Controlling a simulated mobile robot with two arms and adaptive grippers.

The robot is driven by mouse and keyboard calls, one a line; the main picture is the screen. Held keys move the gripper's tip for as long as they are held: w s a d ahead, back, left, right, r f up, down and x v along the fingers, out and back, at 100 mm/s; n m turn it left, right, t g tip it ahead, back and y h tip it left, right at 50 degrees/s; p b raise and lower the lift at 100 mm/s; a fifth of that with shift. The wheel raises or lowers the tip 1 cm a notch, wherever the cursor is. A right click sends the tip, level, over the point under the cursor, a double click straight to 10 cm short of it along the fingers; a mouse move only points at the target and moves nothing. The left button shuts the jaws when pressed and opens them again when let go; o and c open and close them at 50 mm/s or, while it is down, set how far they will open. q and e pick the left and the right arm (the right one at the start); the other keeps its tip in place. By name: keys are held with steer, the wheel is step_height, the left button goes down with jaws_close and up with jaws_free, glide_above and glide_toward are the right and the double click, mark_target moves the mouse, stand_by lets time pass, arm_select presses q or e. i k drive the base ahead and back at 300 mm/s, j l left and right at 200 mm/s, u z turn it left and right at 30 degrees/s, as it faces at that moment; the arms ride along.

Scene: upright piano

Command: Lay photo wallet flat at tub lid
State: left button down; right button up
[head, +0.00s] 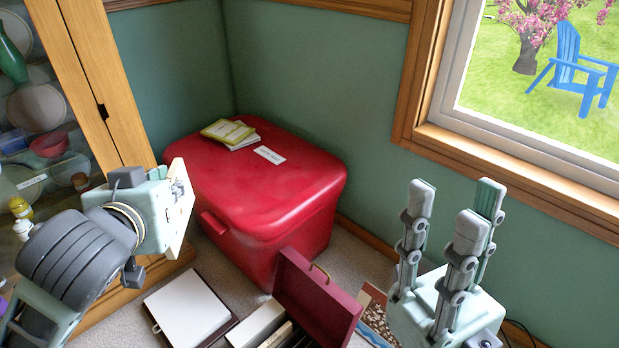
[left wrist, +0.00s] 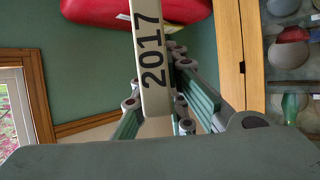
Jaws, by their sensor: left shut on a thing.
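A cream photo wallet (head: 180,222) is held in my left gripper (head: 172,200), left of the red tub. It stands on edge in the head view. In the left wrist view, the wallet's narrow side (left wrist: 150,50) reads "2017" and sits between the fingers (left wrist: 158,112). The red tub lid (head: 285,190) is closed on the tub, with a yellow-green booklet (head: 228,133) and a small white label (head: 269,155) on it. Most of the lid is bare. The wallet appears apart from the lid. My right gripper (head: 452,225) is raised, fingers spread and empty, right of the tub.
A glass-fronted wooden cabinet (head: 90,60) stands at the left, near my left arm. On the floor are a white binder (head: 187,310) and an open dark red box (head: 316,298). Green walls meet behind the tub; a window (head: 540,80) is at the right.

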mark_target(294, 181)
steer(key=i+l+z, duration=0.1)
steer(key=z, duration=0.25)
steer(key=i+l+z, duration=0.1)
steer(key=z, duration=0.3)
steer(key=i+l+z, duration=0.15)
steer(key=z, duration=0.2)
steer(key=i+l, duration=0.1)
steer(key=i, duration=0.1)
